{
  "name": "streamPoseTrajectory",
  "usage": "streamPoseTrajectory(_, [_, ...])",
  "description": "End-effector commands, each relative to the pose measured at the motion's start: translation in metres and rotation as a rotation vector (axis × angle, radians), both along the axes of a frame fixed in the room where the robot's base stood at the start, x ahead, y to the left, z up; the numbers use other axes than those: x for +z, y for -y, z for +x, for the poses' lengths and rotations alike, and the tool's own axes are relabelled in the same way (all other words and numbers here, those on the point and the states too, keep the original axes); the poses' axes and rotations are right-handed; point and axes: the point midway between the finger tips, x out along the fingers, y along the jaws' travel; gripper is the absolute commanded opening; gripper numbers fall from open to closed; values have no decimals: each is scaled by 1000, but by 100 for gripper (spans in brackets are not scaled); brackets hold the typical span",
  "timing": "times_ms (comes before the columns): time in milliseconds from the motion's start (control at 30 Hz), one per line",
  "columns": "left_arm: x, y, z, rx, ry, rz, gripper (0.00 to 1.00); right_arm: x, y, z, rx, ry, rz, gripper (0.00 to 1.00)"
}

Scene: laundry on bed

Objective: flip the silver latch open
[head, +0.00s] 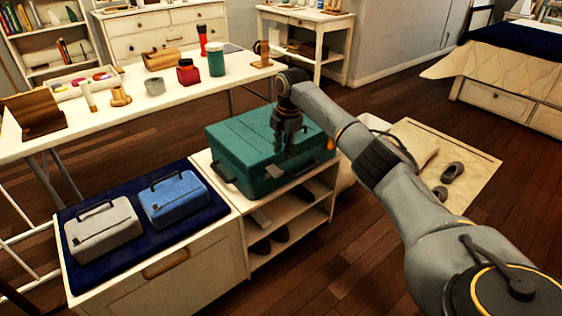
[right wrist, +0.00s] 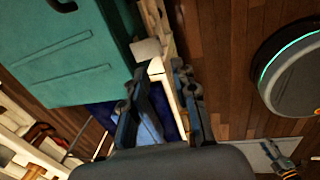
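A closed teal case (head: 247,143) lies on top of a white shelf unit in the head view. It also fills the upper left of the right wrist view (right wrist: 60,70).
A grey box (head: 103,232) and a blue box (head: 174,201) sit on a dark blue cushion left of the case. The white shelf unit (head: 245,220) holds dark shoes. A long white table (head: 120,108) with cups stands behind.

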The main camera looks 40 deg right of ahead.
Motion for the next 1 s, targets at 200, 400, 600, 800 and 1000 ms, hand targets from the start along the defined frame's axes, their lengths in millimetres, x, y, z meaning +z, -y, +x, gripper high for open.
streamPoseTrajectory(200, [0,0,0,0,0,0,40,27,1,-4,0,0,0,28])
streamPoseTrajectory(400, [0,0,0,0,0,0,40,32,1,-6,0,-1,0,28])
streamPoseTrajectory(600, [0,0,0,0,0,0,40,32,1,-6,0,-1,0,28])
streamPoseTrajectory(800, [0,0,0,0,-1,0,40,32,1,-5,0,-1,0,28])
streamPoseTrajectory(1000, [0,0,0,0,0,0,40,-4,-22,-10,-20,-20,-10,28])
